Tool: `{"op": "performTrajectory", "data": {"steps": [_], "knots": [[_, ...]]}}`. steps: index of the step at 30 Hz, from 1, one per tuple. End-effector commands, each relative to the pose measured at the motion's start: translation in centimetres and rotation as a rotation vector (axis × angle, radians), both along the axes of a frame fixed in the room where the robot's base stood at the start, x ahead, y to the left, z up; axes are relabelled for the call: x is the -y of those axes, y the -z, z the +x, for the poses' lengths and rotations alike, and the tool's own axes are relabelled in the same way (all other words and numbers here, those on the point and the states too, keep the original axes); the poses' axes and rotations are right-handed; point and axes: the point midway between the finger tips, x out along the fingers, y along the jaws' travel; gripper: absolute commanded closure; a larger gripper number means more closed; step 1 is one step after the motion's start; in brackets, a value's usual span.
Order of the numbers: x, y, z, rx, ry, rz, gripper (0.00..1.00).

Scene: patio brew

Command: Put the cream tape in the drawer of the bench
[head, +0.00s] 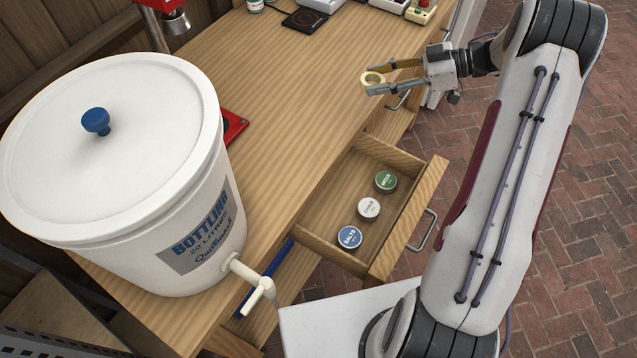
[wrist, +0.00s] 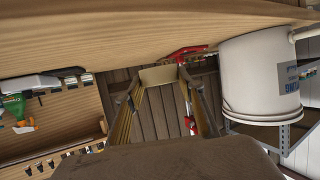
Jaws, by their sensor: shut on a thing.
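The cream tape (head: 373,78) is a small ring held between the fingertips of my gripper (head: 384,78). In the wrist view the tape (wrist: 158,77) shows between the tips of the two fingers. My gripper is shut on it, above the right edge of the bench (head: 290,95) and clear of the top. The drawer (head: 418,212) of the bench is pulled open, below and in front of the gripper in the head view. Inside it lie three round tins: a green one (head: 386,181), a white one (head: 369,208) and a blue one (head: 349,237).
A large white bottling bucket (head: 120,160) with a blue-knobbed lid and a tap stands on the bench at left. A red item (head: 234,127) is beside it. Small devices (head: 304,20) sit at the bench's far end. The drawer's left and far floor is bare.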

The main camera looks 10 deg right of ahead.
Motion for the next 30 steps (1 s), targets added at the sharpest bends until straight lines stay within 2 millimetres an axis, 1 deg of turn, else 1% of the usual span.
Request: {"op": "performTrajectory", "data": {"steps": [1,6,9,13,17,30], "knots": [[-0.4,0.0,-1.2,-0.002,-0.046,0.001,0.80],[-1.5,-0.1,-5.3,0.000,-0.197,0.000,0.80],[-1.8,-0.3,-7.2,0.001,-0.264,0.000,0.80],[-2.1,-0.7,-9.0,0.001,-0.322,0.000,0.80],[-2.3,-1.1,-9.6,0.002,-0.342,0.000,0.80],[-2.3,-1.0,-9.6,0.001,-0.340,0.000,0.80]]}}
